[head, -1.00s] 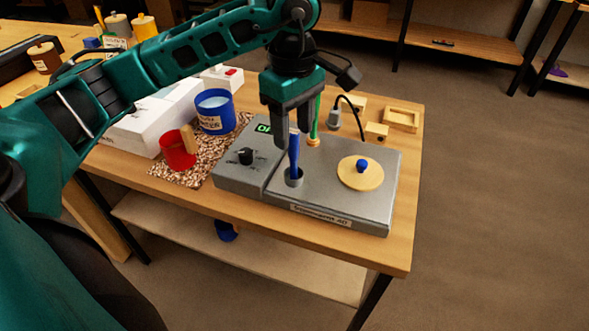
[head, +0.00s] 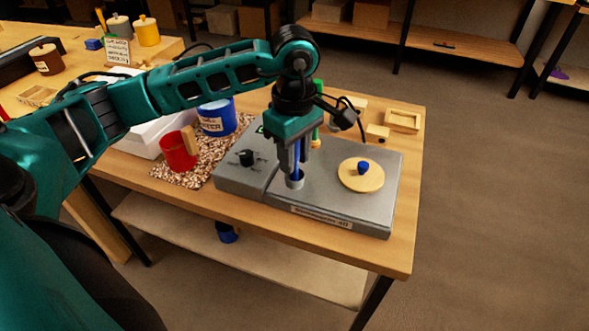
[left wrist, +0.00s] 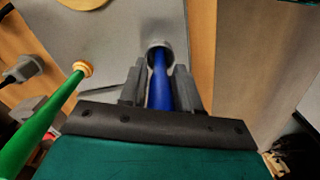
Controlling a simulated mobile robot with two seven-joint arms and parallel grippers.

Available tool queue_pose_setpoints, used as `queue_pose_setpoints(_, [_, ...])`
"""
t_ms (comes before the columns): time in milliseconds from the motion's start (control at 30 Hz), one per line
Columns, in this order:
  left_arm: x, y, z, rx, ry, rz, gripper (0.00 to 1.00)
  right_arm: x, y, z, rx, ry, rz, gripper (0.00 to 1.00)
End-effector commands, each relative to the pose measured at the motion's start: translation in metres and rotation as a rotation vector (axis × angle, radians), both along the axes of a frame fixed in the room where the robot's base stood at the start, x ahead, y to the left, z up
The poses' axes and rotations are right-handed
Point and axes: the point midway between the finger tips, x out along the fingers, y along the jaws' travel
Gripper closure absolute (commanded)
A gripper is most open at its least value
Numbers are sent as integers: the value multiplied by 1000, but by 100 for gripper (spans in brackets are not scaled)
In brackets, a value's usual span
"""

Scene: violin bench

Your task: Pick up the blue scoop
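The blue scoop shows as a blue handle (head: 296,160) standing upright in a small round holder (head: 295,181) in the grey bench unit; its lower end is hidden in the holder. In the left wrist view the handle (left wrist: 160,85) runs between the two fingers. My left gripper (head: 294,172) points down around the handle, its fingertips close above the holder. In the left wrist view the gripper (left wrist: 158,85) is open, with a finger on each side of the handle and a narrow gap. My right gripper is not in view.
A green stick (left wrist: 50,120) with a wooden end stands close beside the gripper. A wooden lid with a blue knob (head: 361,175) lies on the grey unit (head: 325,205). A red cup (head: 179,152) and a blue pot (head: 217,118) are to the left on a speckled mat.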

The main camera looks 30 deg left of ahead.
Motion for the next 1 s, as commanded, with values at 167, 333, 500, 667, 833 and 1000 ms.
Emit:
queue_pose_setpoints(167, [0,0,0,0,0,0,86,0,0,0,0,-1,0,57])
queue_pose_setpoints(333, [0,0,0,0,0,0,100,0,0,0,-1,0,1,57])
queue_pose_setpoints(500, [0,0,1,0,-1,0,100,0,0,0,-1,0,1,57])
queue_pose_setpoints(667, [0,0,1,0,-1,0,100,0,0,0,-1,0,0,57])
queue_pose_setpoints(833, [1,0,11,-1,-3,0,100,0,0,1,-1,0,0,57])
queue_pose_setpoints(1000, [1,0,37,0,-6,0,100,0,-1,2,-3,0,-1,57])
